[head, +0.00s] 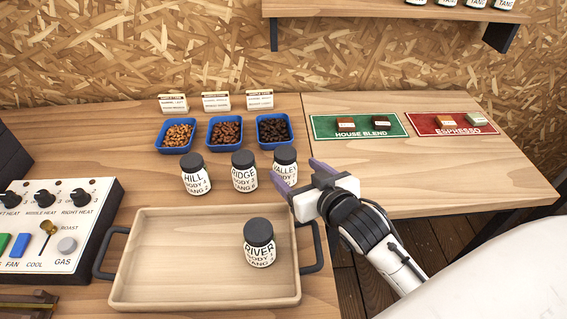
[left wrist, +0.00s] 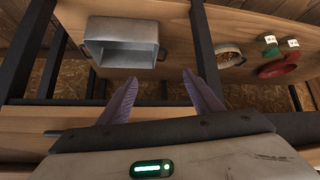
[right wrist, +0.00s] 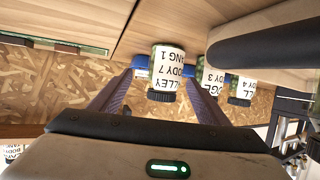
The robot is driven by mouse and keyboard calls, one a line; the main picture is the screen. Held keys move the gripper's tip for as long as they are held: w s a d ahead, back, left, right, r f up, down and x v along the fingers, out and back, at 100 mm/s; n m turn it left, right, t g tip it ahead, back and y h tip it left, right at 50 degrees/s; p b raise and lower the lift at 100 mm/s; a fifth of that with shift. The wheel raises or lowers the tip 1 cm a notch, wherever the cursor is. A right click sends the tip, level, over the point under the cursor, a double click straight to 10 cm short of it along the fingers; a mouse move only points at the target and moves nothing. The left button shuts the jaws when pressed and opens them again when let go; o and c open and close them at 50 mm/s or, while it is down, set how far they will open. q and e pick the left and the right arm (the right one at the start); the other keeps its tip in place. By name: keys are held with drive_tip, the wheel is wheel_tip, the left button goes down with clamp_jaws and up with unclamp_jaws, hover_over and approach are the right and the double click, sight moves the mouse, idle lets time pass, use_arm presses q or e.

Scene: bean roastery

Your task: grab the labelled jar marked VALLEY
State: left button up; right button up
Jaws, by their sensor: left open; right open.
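The VALLEY jar (head: 285,170) is white-labelled with a dark lid and stands upright on the wooden table, rightmost in a row of three. It also shows in the right wrist view (right wrist: 167,68), lined up between my fingers. My right gripper (head: 294,168) is open, one fingertip low in front of the jar's label and the other to its right. I see no closed grip on the jar. My left gripper (left wrist: 159,80) is open and empty in the left wrist view and out of the head view.
The RIDGE jar (head: 244,174) and HILL jar (head: 195,176) stand left of VALLEY. The RIVER jar (head: 259,246) stands in a wooden tray (head: 150,290) in front. Blue bean dishes (head: 273,143) sit behind. The table right of the jars, before the HOUSE BLEND mat (head: 330,134), is clear.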

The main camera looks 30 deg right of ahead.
sight(284, 167)
drive_tip(key=x, duration=0.4)
drive_tip(key=a+x, duration=0.1)
drive_tip(key=x, duration=0.1)
drive_tip(key=shift+s+f, duration=0.15)
drive_tip(key=shift+f, duration=0.15)
drive_tip(key=shift+r, duration=0.1)
drive_tip(key=c, duration=1.3)
